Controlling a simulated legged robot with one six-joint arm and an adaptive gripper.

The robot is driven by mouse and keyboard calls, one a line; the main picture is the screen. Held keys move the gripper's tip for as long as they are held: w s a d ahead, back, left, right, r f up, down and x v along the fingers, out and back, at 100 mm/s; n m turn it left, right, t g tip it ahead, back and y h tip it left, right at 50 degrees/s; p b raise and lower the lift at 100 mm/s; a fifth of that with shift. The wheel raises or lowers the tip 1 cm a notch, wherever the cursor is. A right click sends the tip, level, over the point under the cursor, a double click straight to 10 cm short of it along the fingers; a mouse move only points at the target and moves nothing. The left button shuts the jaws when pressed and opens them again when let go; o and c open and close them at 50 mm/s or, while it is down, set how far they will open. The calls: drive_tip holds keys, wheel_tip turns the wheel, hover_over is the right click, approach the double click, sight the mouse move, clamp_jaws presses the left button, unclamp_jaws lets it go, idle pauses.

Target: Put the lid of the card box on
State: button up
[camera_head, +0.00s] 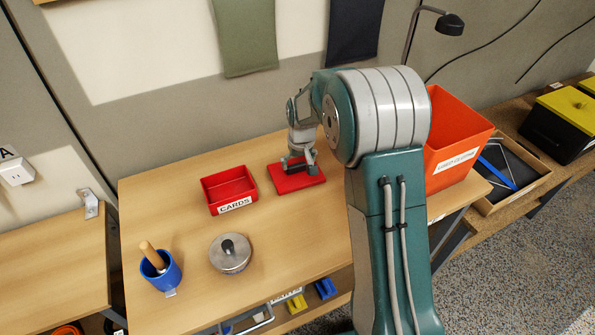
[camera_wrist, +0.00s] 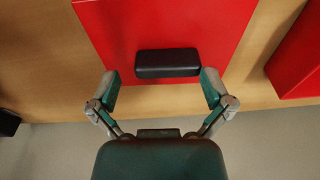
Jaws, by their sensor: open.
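The card box (camera_head: 231,206) is a red open-topped box with a "CARDS" label, standing on the wooden table left of my gripper. Its side also shows at the right edge of the wrist view (camera_wrist: 298,62). The red lid (camera_head: 312,184) lies flat on the table to the right of the box, apart from it. In the wrist view the lid (camera_wrist: 165,22) has a black block handle (camera_wrist: 167,63) on top. My gripper (camera_head: 300,167) is over the lid. In the wrist view its open fingers (camera_wrist: 160,80) stand on either side of the handle, with gaps, not gripping it.
A metal pot with a black knob (camera_head: 230,254) and a blue cup with a wooden-handled tool (camera_head: 162,272) stand nearer the front. An orange bin (camera_head: 452,140) stands right, behind my arm. The table (camera_head: 165,205) is clear around the box.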

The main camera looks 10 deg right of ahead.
sight(295, 168)
drive_tip(key=shift+f, duration=0.6)
drive_tip(key=shift+s+a+f, duration=0.2)
drive_tip(key=shift+a+f, duration=0.1)
drive_tip(key=shift+a, duration=0.2)
drive_tip(key=shift+d, duration=0.1)
drive_tip(key=c, duration=0.8)
drive_tip(key=shift+r, duration=0.45)
drive_tip(key=r, duration=0.2)
drive_tip(key=s+r, duration=0.1)
drive_tip(key=r, duration=0.1)
clamp_jaws()
drive_tip(key=s+r, duration=0.8)
drive_tip(key=s, duration=0.4)
drive_tip(key=shift+s+a+r, duration=0.2)
drive_tip(key=shift+s+a, duration=0.05)
drive_tip(key=shift+a, duration=0.15)
